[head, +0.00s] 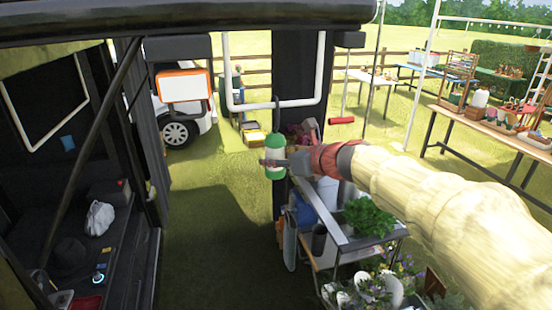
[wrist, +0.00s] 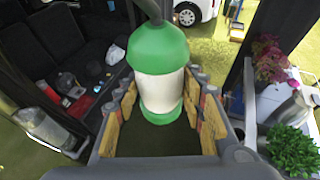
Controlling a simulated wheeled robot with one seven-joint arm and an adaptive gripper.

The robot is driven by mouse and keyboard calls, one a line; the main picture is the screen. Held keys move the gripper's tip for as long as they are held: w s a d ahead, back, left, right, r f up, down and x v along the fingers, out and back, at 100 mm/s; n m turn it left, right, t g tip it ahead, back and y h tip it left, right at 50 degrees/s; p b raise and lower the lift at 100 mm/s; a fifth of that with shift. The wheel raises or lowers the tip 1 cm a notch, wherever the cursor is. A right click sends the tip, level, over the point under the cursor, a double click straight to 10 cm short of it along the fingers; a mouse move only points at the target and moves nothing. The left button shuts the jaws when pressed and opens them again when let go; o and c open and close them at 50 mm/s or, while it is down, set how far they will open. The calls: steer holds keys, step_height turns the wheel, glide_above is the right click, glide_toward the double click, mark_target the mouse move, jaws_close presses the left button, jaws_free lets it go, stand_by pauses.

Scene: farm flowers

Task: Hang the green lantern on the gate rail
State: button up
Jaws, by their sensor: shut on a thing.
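The green lantern (head: 275,143) has a green cap and base, a pale middle and a tall dark hook on top. It hangs upright in front of my arm. My gripper (head: 274,162) is shut on its body; the wrist view shows the lantern (wrist: 160,88) between the two rows of fingers. A white U-shaped rail (head: 300,103), apparently the gate rail, crosses behind or at the hook. The hook's curved top (head: 276,98) shows slightly above the rail's lower bar. I cannot tell whether it is over the bar or in front of it.
A dark vehicle interior (head: 75,190) is at the left. A cart with potted plants (head: 368,216) stands below my arm. A long wooden table (head: 480,128) with pots is at the right. Open grass (head: 210,210) lies between vehicle and cart.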

steer(key=shift+f, duration=0.3)
stand_by(0.5)
steer(key=o, duration=1.5)
steer(key=shift+c, duration=0.2)
steer(key=shift+o, duration=0.2)
steer(key=shift+o, duration=1.3)
steer(key=shift+d, duration=0.1)
steer(key=s+d+f+b, duration=0.1)
steer(key=s+d+b, duration=0.1)
steer(key=s+d, duration=0.6)
steer(key=shift+s+d+f+b, duration=0.2)
steer(key=shift+s+d+b, duration=0.2)
steer(key=shift+s, duration=1.05)
